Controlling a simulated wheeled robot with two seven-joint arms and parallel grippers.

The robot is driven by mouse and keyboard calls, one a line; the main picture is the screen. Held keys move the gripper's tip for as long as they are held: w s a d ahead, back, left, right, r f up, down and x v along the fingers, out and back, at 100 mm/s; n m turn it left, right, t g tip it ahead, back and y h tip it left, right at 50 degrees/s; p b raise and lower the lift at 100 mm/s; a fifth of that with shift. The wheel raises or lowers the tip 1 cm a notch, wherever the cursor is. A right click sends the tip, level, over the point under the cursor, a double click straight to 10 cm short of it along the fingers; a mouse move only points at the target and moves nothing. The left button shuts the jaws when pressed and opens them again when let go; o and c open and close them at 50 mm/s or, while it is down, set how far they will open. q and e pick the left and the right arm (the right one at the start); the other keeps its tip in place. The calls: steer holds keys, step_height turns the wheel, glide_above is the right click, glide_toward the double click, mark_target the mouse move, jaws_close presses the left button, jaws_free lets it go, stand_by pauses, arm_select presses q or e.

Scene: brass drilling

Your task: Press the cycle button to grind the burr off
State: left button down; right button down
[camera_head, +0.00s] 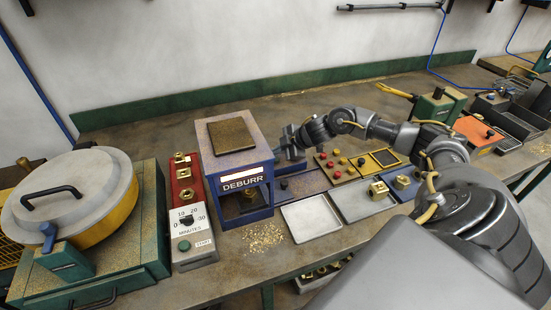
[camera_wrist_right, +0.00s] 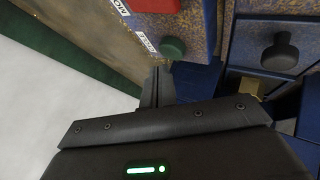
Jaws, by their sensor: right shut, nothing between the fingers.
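The blue DEBURR machine (camera_head: 242,184) stands in the middle of the bench, with a brass part (camera_head: 249,197) partly visible in its front opening. My left gripper is not in view.
An empty pale tray (camera_head: 310,217) lies right of the machine, near brass shavings (camera_head: 263,237). A timer box (camera_head: 190,218) and a lidded drum (camera_head: 75,195) stand at left. A button panel (camera_head: 340,168) lies behind the trays.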

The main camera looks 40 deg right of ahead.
mark_target(278, 159)
steer(key=shift+f, duration=0.1)
stand_by(0.7)
steer(key=shift+f, duration=0.3)
steer(key=shift+f+b, duration=0.35)
steer(key=shift+f, duration=0.2)
stand_by(0.7)
steer(key=shift+r, duration=0.1)
steer(key=shift+r+p, duration=0.85)
steer(key=shift+p, duration=0.15)
step_height(278, 159, up, 5)
steer(key=p, duration=0.5)
steer(key=shift+r, duration=0.1)
